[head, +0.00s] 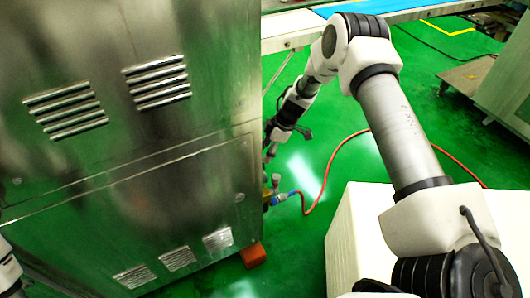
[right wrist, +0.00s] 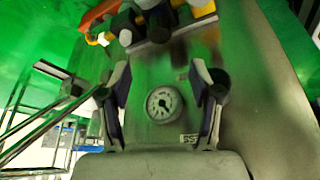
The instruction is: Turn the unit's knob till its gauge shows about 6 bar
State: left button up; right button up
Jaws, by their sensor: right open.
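The unit's round white gauge (right wrist: 163,103) shows between my right gripper's fingers in the right wrist view. Its dark needle is visible, but the figures are too small to read. My right gripper (right wrist: 160,72) is open, with a finger on either side of the gauge in the picture and nothing visibly held. In the head view, my right gripper (head: 270,148) is small and partly hidden beside the machine's edge, just above the unit (head: 275,184). My left gripper is out of view.
The large steel machine (head: 130,120) with vents fills the left. An orange foot (head: 253,255) is under the machine's corner. A white box-like surface (head: 345,235) stands at lower right.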

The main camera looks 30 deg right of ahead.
jog(key=a+f+n+y+b, duration=0.1)
jog(key=f+b, duration=0.2)
jog(key=b, duration=0.2)
jog(key=w+a+f+n+g+y+b, duration=0.1)
jog(key=f+n+y+b, duration=0.1)
jog(key=f+b, duration=0.2)
jog(key=w+a+f+n+y+b, duration=0.1)
jog(key=a+f+n+y+b, duration=0.1)
jog(key=b, duration=0.4)
jog(key=shift+w+f+g, duration=0.1)
jog(key=shift+f+g, duration=0.3)
jog(key=shift+f, duration=0.5)
jog(key=c, duration=1.2)
